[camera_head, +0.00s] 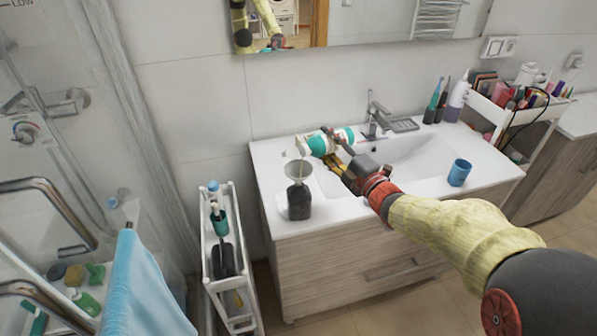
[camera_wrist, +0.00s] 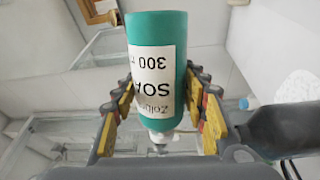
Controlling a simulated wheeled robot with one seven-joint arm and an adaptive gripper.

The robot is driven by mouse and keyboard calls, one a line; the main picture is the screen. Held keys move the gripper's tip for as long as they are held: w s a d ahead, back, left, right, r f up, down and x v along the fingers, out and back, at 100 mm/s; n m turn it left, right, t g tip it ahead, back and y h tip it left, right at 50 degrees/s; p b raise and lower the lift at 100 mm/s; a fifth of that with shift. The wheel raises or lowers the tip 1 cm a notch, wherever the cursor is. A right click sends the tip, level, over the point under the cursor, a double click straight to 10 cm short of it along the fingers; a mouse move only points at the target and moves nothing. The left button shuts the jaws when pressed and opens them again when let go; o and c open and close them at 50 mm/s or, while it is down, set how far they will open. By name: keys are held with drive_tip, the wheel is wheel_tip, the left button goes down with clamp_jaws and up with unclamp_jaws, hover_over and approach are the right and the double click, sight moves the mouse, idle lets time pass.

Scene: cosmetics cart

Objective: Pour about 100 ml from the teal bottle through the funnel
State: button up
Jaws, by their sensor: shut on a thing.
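The teal bottle (camera_head: 318,144) is tilted over the left side of the washbasin counter, with its white neck end pointing left toward the funnel. My gripper (camera_head: 334,157) is shut on it. In the wrist view, the teal bottle (camera_wrist: 158,32) sits between the yellow-padded fingers (camera_wrist: 160,108); its white label is upside down and reads 300. The pale funnel (camera_head: 298,170) stands upright in the mouth of a dark bottle (camera_head: 299,202) on the counter. The bottle's mouth is above the funnel and apart from it. I cannot make out any stream of liquid.
A blue cup (camera_head: 459,172) stands at the counter's right. The basin and faucet (camera_head: 376,115) lie behind my gripper. A narrow white cart (camera_head: 212,270) stands left of the cabinet, and a loaded white cart (camera_head: 487,108) stands at the right. A mirror hangs behind the counter.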

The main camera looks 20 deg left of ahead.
sight(321, 136)
drive_tip(key=shift+n+b, duration=0.3)
drive_tip(key=shift+b, duration=0.25)
drive_tip(key=shift+s+a+r+n+b, duration=0.1)
drive_tip(key=shift+r+n+b, duration=0.45)
drive_tip(key=shift+n+b, duration=0.7)
drive_tip(key=shift+r+b, duration=0.1)
drive_tip(key=shift+b, duration=0.2)
drive_tip(key=shift+r, duration=0.25)
drive_tip(key=shift+s+a+r+n+g+b, duration=0.1)
drive_tip(key=shift+r+n+g+b, duration=0.05)
drive_tip(key=shift+r+n+b, duration=0.35)
drive_tip(key=shift+s+a+r+n+g+b, duration=0.15)
drive_tip(key=shift+r+n+b, duration=0.1)
drive_tip(key=shift+r+b, duration=0.25)
drive_tip(key=shift+s+a+r+n+b, duration=0.15)
drive_tip(key=shift+r+n+b, duration=0.4)
drive_tip(key=shift+n+b, duration=0.35)
idle(0.4)
drive_tip(key=shift+s+a+r+n, duration=0.1)
drive_tip(key=shift+s+r+n, duration=0.15)
drive_tip(key=shift+n, duration=0.3)
drive_tip(key=shift+s+a+r+n, duration=0.1)
drive_tip(key=shift+r+n, duration=0.2)
drive_tip(key=shift+n, duration=0.25)
idle(1.3)
